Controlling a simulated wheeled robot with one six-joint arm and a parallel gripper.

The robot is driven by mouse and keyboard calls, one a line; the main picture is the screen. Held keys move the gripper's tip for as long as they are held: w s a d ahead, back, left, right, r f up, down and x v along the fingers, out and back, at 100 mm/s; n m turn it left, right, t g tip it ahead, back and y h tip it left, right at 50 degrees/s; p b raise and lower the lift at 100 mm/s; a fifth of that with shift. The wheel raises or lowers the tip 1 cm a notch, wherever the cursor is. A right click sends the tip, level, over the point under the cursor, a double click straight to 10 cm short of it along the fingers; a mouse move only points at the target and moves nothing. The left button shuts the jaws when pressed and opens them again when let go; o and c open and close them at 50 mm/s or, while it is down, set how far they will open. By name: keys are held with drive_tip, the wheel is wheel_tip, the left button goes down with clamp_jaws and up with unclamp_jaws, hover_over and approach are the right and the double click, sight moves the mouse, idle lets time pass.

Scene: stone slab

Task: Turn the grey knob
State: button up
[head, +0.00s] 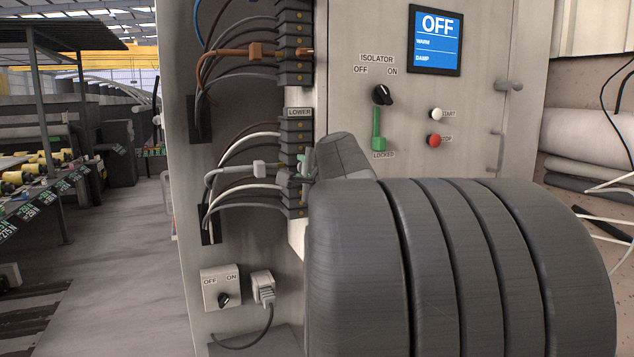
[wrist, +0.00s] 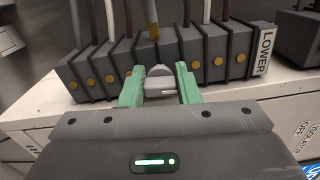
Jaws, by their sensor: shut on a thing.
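A small grey knob (wrist: 160,73) sits at the front of the lower row of dark terminal blocks (wrist: 205,52) in the wrist view. My gripper (wrist: 160,85) has its two green fingers on either side of the knob and is shut on it. In the head view my gripper (head: 305,165) is at the front edge of the block row (head: 294,130), below the LOWER label. My dark arm hides the lower right of the cabinet there, and the knob cannot be made out.
The pale cabinet carries a screen (head: 436,40) reading OFF, a black isolator knob (head: 382,95) above a green lever (head: 378,131), a white start button (head: 436,114) and a red stop button (head: 434,140). Cables run left from the blocks. An OFF/ON switch box (head: 221,287) is lower down.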

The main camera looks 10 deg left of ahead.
drive_tip(key=n+b, duration=0.6)
drive_tip(key=n, duration=0.1)
drive_tip(key=shift+f+b, duration=0.3)
drive_tip(key=shift+f, duration=0.1)
drive_tip(key=n+b, duration=0.3)
drive_tip(key=shift+d+r+n+b, duration=0.1)
drive_tip(key=shift+n+b, duration=0.6)
drive_tip(key=shift+n, duration=0.5)
drive_tip(key=o, duration=0.7)
drive_tip(key=shift+r, duration=0.1)
